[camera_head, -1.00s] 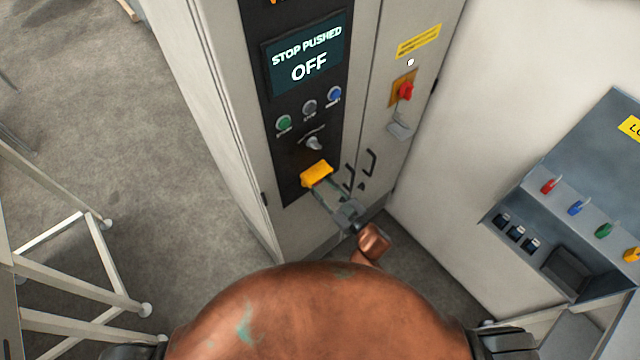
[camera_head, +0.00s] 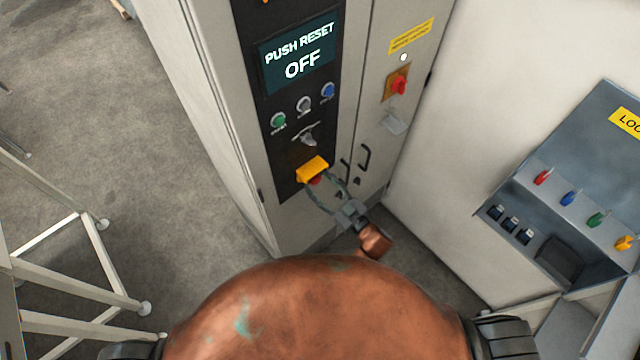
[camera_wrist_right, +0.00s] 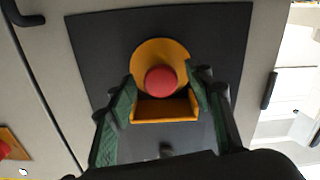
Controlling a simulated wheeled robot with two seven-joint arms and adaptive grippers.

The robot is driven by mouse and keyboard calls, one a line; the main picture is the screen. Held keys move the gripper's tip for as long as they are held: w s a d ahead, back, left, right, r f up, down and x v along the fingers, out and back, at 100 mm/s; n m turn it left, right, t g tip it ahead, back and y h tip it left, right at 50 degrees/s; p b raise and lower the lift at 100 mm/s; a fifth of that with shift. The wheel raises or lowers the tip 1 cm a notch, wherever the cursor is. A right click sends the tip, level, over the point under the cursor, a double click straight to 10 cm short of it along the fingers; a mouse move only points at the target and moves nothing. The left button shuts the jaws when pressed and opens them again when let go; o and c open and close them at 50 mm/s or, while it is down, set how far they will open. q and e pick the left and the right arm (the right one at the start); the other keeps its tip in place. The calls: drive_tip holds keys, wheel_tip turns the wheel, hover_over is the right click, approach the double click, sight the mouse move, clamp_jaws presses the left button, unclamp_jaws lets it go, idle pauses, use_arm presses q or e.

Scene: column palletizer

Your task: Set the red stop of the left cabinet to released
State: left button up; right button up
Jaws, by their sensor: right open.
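The left cabinet (camera_head: 225,110) has a dark panel whose display (camera_head: 299,61) reads "PUSH RESET" and "OFF". The red stop (camera_head: 315,181) sits low on the panel under a yellow guard (camera_head: 311,168). In the right wrist view the red stop (camera_wrist_right: 161,81) is a round button on a yellow disc, with the guard (camera_wrist_right: 165,109) beside it. My right gripper (camera_head: 325,188) is open at the stop. In the wrist view its fingers stand apart on either side of the guard and button; contact cannot be told. My left gripper is not in view.
Above the stop are a selector (camera_head: 308,140) and green (camera_head: 279,121), grey (camera_head: 304,104) and blue (camera_head: 328,90) buttons. A red switch (camera_head: 398,85) and black door handles (camera_head: 364,158) are to the right. A lockout board (camera_head: 575,185) hangs at far right. White frame legs (camera_head: 75,270) stand left.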

drive_tip(key=shift+s+d, duration=0.1)
drive_tip(key=shift+s, duration=0.05)
drive_tip(key=v, duration=1.1)
drive_tip(key=shift+s+d, duration=0.2)
drive_tip(key=shift+s, duration=0.05)
